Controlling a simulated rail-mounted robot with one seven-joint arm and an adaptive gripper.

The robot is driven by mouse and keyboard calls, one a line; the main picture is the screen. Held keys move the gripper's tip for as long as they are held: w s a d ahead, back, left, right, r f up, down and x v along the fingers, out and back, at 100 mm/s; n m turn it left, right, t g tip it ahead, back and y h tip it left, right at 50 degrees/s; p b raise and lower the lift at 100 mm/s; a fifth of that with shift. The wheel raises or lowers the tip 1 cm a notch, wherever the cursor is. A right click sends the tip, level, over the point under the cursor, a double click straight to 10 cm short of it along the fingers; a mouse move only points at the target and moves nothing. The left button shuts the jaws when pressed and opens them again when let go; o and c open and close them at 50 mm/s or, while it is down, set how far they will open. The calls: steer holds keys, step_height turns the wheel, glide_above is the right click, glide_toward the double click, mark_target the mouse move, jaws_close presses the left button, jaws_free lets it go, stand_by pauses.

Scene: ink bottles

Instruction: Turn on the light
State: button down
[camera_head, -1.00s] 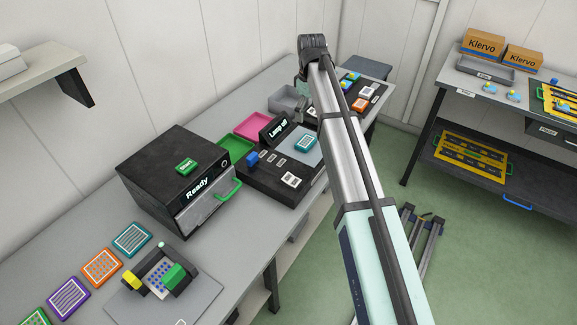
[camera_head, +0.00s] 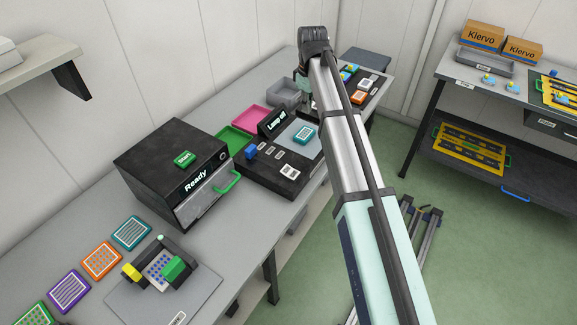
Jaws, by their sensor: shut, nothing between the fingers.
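The black lamp unit (camera_head: 263,178) stands on the grey bench in the middle of the view. Its raised sign (camera_head: 277,123) reads "Lamp off". A blue knob or switch (camera_head: 251,152) sits at its left end. A teal patterned plate (camera_head: 302,135) lies on the pale panel (camera_head: 296,126) of the unit. My gripper (camera_head: 303,86) is shut and empty, beyond the unit near the grey bin. It is small in view and partly hidden by my arm, apart from the blue knob.
A black box reading "Ready" (camera_head: 160,150), with a green Start button (camera_head: 185,158), stands left of the lamp unit. Pink (camera_head: 250,117), green (camera_head: 235,140) and grey (camera_head: 284,93) trays lie behind. My arm crosses the right side.

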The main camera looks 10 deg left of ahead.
mark_target(285, 168)
steer(key=s+t+y, duration=0.1)
steer(key=s+y, duration=0.2)
steer(key=s, duration=1.3)
steer(key=shift+r, duration=0.45)
steer(key=shift+a, duration=0.1)
steer(key=p+x, duration=0.3)
steer(key=x, duration=1.1)
steer(key=shift+w, duration=0.15)
